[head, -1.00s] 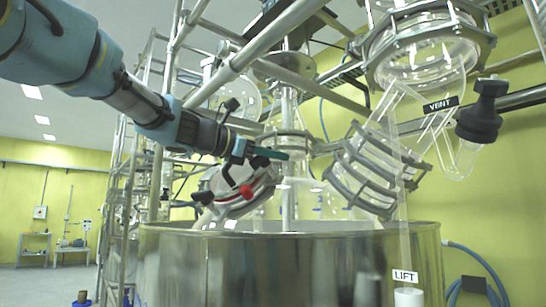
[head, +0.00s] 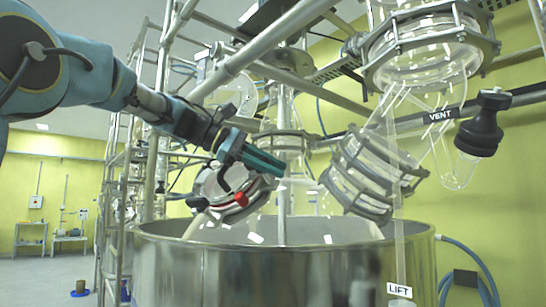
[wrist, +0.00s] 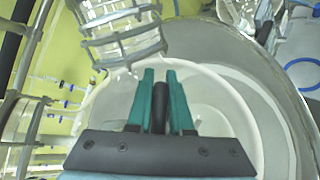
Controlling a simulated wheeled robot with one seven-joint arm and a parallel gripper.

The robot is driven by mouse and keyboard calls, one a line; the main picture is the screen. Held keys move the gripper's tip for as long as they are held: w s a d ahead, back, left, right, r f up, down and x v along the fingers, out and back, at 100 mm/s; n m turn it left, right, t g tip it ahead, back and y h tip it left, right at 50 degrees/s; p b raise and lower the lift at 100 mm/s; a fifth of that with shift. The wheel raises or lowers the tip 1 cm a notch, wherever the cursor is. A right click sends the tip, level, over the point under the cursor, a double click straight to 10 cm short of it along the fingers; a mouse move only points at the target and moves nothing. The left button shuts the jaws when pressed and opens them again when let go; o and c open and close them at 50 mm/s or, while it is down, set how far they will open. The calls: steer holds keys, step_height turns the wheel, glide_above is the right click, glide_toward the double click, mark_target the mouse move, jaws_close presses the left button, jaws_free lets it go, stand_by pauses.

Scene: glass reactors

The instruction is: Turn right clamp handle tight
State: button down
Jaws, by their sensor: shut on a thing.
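The round clamped port (head: 232,205) of the glass vessel is tilted at the left above the metal tub. It carries a red piece (head: 241,199) and a black handle (head: 197,203) on its left. My gripper (head: 266,163), with teal fingers, is at the upper right of this port. In the wrist view my gripper (wrist: 160,80) is shut on a black handle (wrist: 160,110), which lies between its two fingers. I take this to be the right clamp handle; in the head view the fingers hide it. How tight the clamp is cannot be told.
A large steel tub (head: 290,270) stands below. A ribbed glass coupling (head: 372,170) is to the right of my gripper. Metal frame pipes (head: 270,45) cross above. A black VENT knob (head: 480,125) and a LIFT label (head: 399,290) are at the right.

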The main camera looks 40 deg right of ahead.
steer(key=shift+a+f+m+y+p, duration=0.15)
steer(key=shift+m+y+p, duration=0.3)
steer(key=shift+m, duration=0.25)
steer(key=shift+f, duration=0.1)
steer(key=c, duration=1.1)
jaws_free()
steer(key=shift+s, duration=0.1)
steer(key=b+v, duration=0.1)
steer(key=v, duration=1)
steer(key=shift+b, duration=0.4)
